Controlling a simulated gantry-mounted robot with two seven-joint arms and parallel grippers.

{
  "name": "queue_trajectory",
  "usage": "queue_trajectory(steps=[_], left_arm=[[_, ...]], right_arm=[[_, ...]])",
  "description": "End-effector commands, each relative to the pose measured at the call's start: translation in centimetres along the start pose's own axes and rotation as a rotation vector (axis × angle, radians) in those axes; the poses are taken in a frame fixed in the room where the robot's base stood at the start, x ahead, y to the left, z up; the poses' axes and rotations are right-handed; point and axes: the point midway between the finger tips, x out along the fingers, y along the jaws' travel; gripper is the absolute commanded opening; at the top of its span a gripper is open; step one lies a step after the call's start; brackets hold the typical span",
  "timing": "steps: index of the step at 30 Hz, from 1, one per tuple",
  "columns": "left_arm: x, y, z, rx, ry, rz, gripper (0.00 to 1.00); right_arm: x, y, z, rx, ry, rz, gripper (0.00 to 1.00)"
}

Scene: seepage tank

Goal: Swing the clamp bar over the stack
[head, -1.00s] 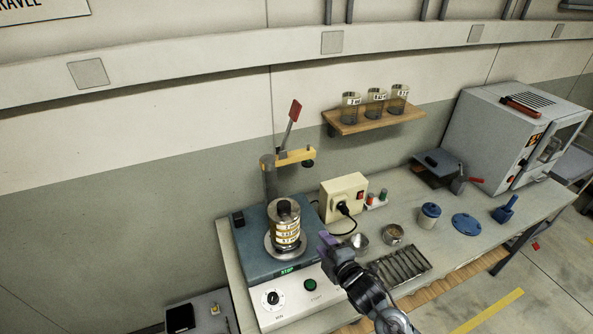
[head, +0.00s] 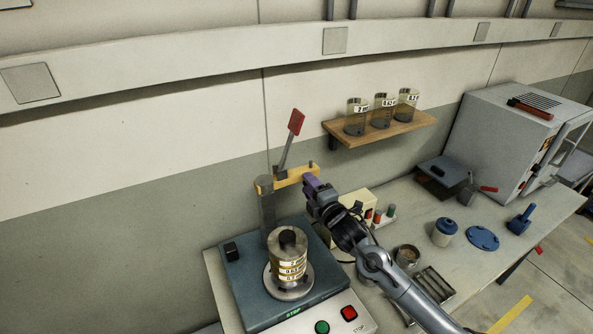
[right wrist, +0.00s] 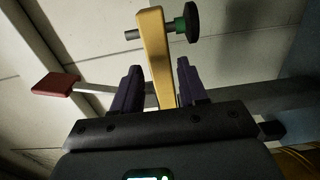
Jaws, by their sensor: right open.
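The yellow clamp bar (head: 290,179) sits on top of a grey post (head: 267,212), reaching right, beside the stack rather than over it. The sieve stack (head: 288,262) stands upright on the shaker (head: 245,285), with a dark knob on its lid. My right gripper (head: 312,184) is at the bar's right end. In the right wrist view the open gripper (right wrist: 160,68) has one finger on each side of the bar (right wrist: 155,55), with a gap showing at the left finger. A dark knob with a green collar (right wrist: 187,22) is at the bar's end. My left gripper is not in view.
A red-handled lever (head: 295,122) rises behind the bar. A wooden shelf (head: 380,128) with labelled glass jars is to the right. A cream socket box (head: 357,203) stands behind my right arm. The space above the stack is clear.

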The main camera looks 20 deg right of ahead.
Motion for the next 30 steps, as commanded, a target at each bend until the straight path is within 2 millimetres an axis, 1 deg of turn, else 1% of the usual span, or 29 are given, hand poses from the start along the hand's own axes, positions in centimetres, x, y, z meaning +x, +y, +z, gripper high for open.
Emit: queue_trajectory(steps=[1, 6, 12, 15, 21, 30], left_arm=[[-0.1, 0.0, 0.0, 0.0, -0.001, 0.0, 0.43], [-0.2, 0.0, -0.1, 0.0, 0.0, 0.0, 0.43], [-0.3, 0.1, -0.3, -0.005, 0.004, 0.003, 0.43], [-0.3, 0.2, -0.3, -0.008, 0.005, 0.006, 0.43], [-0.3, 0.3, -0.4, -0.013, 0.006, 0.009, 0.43], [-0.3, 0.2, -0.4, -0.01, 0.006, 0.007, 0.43]], right_arm=[[0.9, 0.2, 0.0, 0.002, -0.001, 0.001, 0.43], [3.5, 0.1, 0.0, 0.001, -0.001, 0.001, 0.43], [6.0, 0.1, 0.0, 0.002, -0.001, 0.0, 0.43], [6.8, 0.1, 0.0, 0.001, -0.001, 0.001, 0.43], [7.7, 0.1, -0.1, 0.0, 0.0, 0.001, 0.43], [7.8, 0.0, 0.0, 0.0, 0.0, 0.001, 0.43]])
